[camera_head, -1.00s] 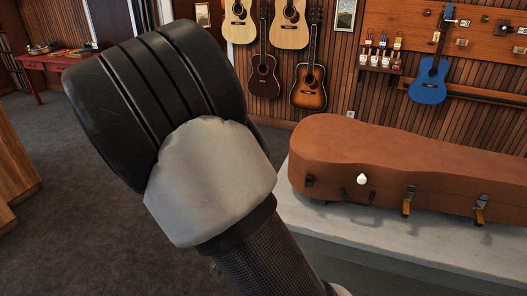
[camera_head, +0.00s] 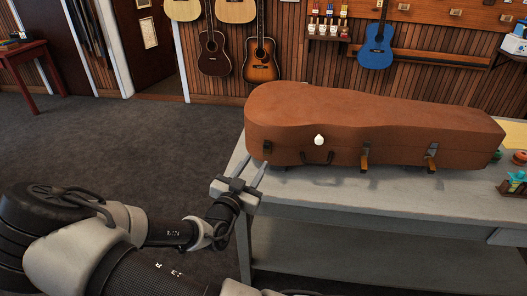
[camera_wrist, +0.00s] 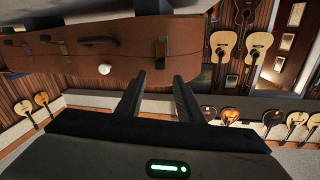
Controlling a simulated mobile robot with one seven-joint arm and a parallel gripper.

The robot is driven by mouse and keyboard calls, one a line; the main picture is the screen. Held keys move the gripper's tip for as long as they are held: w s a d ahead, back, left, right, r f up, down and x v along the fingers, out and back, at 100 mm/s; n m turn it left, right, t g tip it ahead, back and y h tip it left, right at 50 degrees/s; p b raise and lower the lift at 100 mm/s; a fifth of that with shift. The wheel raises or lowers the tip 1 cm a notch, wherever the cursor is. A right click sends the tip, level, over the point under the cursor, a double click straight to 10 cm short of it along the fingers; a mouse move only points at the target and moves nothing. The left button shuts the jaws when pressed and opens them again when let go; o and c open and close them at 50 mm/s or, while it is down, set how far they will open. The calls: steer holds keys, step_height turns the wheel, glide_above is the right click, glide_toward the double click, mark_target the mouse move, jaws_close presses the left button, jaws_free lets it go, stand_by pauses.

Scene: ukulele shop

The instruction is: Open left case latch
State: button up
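A closed brown instrument case (camera_head: 370,120) lies on a grey table. On its front are a left latch (camera_head: 267,147), a handle (camera_head: 317,158), a middle latch (camera_head: 364,159) and a right latch (camera_head: 432,157). My gripper (camera_head: 252,167) is open and empty, low and just to the left of the left latch, apart from the case. In the wrist view, which looks upside down, both fingers of my gripper (camera_wrist: 158,85) are spread. The left latch (camera_wrist: 161,48) lies beyond the gap between them, with the case front (camera_wrist: 130,62) to the left.
A small white knob-like thing (camera_head: 319,140) shows at the case front above the handle. The grey table (camera_head: 340,188) runs right, with small coloured items (camera_head: 515,180) at its right end. Guitars (camera_head: 260,58) hang on the back wall.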

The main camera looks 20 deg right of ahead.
mark_target(266, 147)
steer(key=x, duration=0.8)
steer(key=shift+c, duration=0.3)
steer(key=shift+f, duration=0.1)
jaws_close()
